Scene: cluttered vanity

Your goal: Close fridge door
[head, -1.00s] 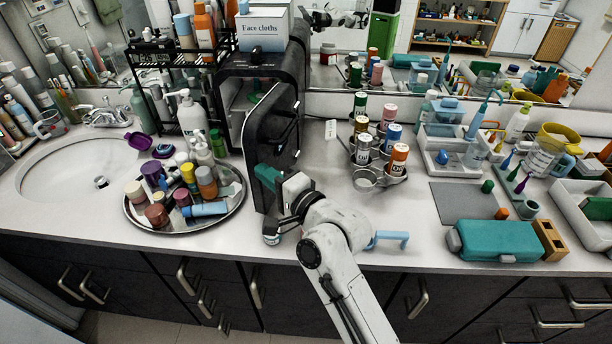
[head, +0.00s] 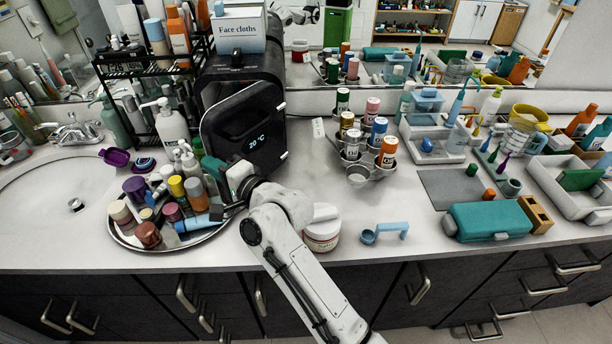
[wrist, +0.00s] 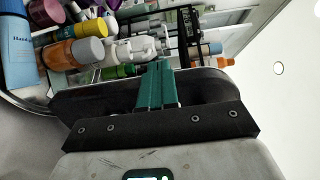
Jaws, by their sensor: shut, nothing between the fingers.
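The small black fridge (head: 240,62) stands on the vanity counter below the face cloths box. Its door (head: 245,125) has a rounded front with a lit "20 °C" display and faces me.
A round metal tray (head: 192,240) crowded with bottles and jars lies left of my gripper, very close to it. A white and red jar (head: 322,236) and a light blue holder (head: 385,232) stand right of my arm. A bottle rack (head: 358,170) stands right of the fridge.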

